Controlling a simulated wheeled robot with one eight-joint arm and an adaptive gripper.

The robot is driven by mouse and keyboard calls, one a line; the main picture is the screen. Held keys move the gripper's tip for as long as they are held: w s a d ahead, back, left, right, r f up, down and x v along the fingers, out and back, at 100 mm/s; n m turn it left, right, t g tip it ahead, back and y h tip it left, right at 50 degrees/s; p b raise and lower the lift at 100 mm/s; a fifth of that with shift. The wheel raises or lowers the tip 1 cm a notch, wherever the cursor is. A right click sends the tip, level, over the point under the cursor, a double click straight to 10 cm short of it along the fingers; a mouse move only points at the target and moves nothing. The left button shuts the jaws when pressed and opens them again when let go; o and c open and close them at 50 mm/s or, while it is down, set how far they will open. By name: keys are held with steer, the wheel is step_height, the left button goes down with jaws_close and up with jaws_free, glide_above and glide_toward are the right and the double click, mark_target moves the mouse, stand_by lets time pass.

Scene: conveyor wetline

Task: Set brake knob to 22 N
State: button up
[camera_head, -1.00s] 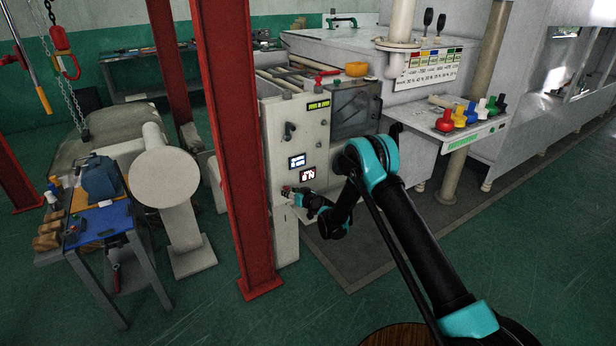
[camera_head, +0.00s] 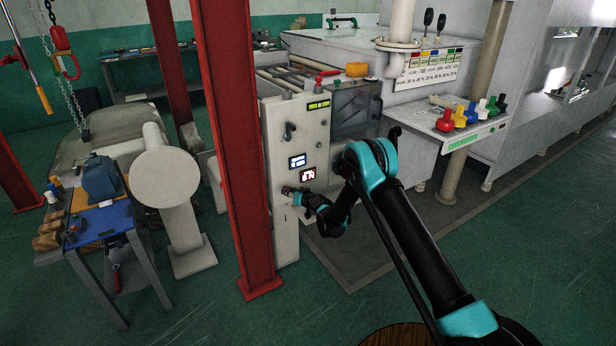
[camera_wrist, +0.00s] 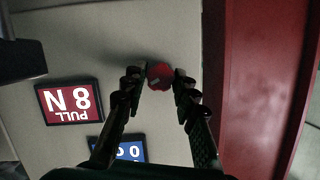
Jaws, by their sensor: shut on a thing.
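The red round brake knob (camera_wrist: 160,72) is on the grey panel in the wrist view, with a pale mark on its face. My gripper (camera_wrist: 160,84) is shut on the knob, one finger on each side. In the head view my gripper (camera_head: 291,190) is at the lower front of the control cabinet (camera_head: 285,228) and mostly hides the knob. The red PULL display (camera_wrist: 70,101) appears upside down in the wrist view and reads 8 N. It also shows in the head view (camera_head: 308,174), too small to read surely.
A blue display (camera_wrist: 125,150) is partly hidden by my gripper. A red steel post (camera_head: 232,150) stands just left of the cabinet and is close beside the gripper in the wrist view (camera_wrist: 255,90). Coloured knobs (camera_head: 468,116) stand on a shelf to the right.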

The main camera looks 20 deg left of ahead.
steer(key=shift+m+g+y, duration=0.3)
steer(key=shift+m+y, duration=0.2)
steer(key=shift+m, duration=0.5)
steer(key=shift+m, duration=0.6)
steer(key=m+g+y, duration=0.1)
steer(key=m, duration=0.1)
steer(key=shift+w+d+f+m+y, duration=0.1)
steer(key=shift+m+y, duration=0.2)
steer(key=shift+m, duration=0.1)
